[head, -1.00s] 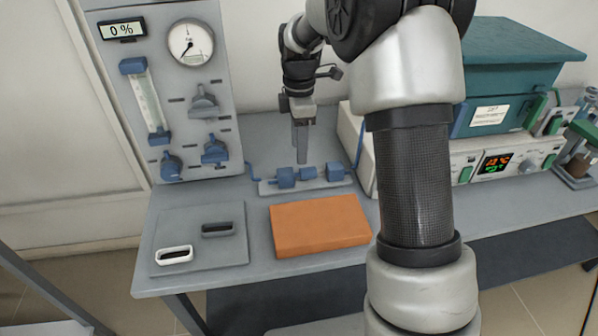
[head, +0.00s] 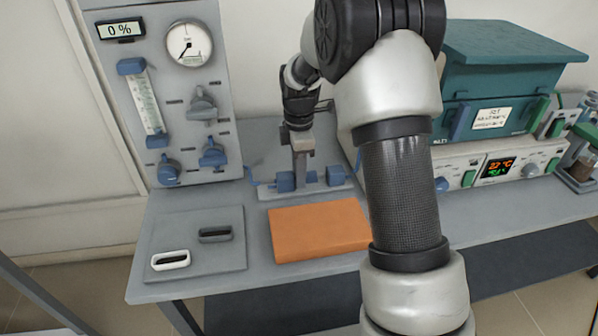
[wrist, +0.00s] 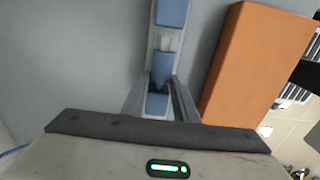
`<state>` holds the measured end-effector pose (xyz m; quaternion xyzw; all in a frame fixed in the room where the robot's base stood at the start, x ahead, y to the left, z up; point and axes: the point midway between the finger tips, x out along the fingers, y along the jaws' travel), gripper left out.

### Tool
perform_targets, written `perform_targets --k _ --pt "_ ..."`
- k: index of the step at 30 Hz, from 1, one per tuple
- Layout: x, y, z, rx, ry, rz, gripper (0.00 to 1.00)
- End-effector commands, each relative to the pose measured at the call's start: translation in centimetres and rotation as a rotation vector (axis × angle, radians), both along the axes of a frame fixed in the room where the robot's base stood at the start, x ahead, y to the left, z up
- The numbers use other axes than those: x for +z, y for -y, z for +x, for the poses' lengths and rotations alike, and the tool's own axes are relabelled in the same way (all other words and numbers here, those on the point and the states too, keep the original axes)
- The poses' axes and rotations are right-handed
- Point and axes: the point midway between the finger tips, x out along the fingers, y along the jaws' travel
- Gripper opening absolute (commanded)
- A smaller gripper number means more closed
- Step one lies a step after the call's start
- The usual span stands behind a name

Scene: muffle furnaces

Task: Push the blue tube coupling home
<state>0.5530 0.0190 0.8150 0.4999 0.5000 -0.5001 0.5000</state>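The blue tube coupling is in a row of blue blocks on a narrow grey base plate (head: 343,191) at the back of the bench. In the head view a left blue block (head: 286,182) and a right blue block (head: 335,176) show; the middle is partly hidden by my gripper (head: 300,180). My gripper points down at the row. In the wrist view its two fingers (wrist: 161,88) stand apart, one each side of the row, with a darker blue middle piece (wrist: 161,68) between the tips. I cannot tell whether they touch it.
An orange block (head: 318,232) lies just in front of the row. A grey panel with a gauge (head: 189,43) and blue knobs stands at left. A grey plate with two slotted handles (head: 215,262) lies front left. A teal-topped furnace (head: 505,60) stands right.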

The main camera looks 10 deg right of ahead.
Motion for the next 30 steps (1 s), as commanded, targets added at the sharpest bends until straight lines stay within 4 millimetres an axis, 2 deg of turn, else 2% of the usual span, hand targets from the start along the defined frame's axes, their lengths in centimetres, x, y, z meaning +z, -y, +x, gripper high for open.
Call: perform_targets --k 1,3,8,15,23,24,27,30 --pt "0.0 0.0 0.0 0.000 0.000 0.000 0.08" --pt "0.0 0.0 0.0 0.000 0.000 0.000 0.00" --pt "0.1 0.2 0.0 -0.001 0.000 0.000 0.00" --pt "0.3 3.3 0.0 -0.003 0.001 0.000 0.00" --pt "0.1 3.7 0.1 0.000 0.002 -0.003 0.00" --pt "0.1 3.7 0.1 0.000 0.002 -0.004 0.29" --pt "0.1 3.6 0.0 0.000 0.002 -0.003 0.45" --pt "0.1 3.5 0.0 0.000 0.001 -0.002 0.45"
